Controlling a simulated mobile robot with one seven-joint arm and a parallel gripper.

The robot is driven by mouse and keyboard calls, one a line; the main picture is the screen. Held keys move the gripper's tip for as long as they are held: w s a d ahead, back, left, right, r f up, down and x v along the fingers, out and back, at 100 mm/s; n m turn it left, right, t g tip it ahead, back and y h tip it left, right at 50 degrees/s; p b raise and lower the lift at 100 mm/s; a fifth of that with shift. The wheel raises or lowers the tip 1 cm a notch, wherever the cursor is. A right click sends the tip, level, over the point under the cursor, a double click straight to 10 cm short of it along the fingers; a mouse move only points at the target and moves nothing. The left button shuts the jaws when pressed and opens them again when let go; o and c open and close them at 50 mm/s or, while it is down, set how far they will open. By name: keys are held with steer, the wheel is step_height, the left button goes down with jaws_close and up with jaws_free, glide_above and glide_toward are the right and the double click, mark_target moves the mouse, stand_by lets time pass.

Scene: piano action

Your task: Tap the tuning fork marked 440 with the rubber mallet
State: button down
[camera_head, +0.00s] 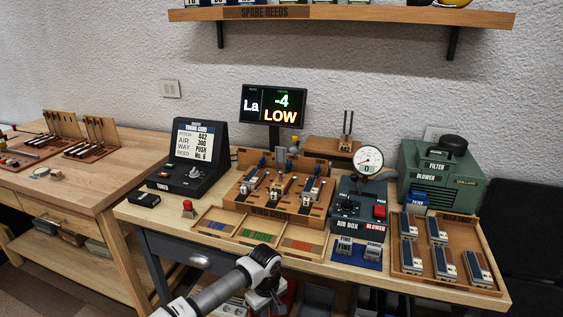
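A two-pronged tuning fork (348,122) stands upright on a wooden block at the back of the workbench, right of the display. The small label on its base looks like 442, not 440. I see no other fork. I cannot make out a rubber mallet for certain. A small red-topped piece (188,206) stands at the bench's left front, but I cannot tell what it is. My gripper (262,301) is low at the front edge of the bench, far from the fork. Its fingers are mostly hidden below my wrist, so its opening does not show.
A gauge (368,160) on the air box (352,212) stands in front and right of the fork. A green blower (440,172) and a wooden reed tray (408,268) are at right. A shelf (350,14) hangs above.

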steer(key=s+d+f+m, duration=0.2)
steer(key=d+f+m, duration=0.2)
steer(key=f+m, duration=0.4)
steer(key=shift+s+f, duration=0.25)
steer(key=shift+f, duration=0.05)
stand_by(1.2)
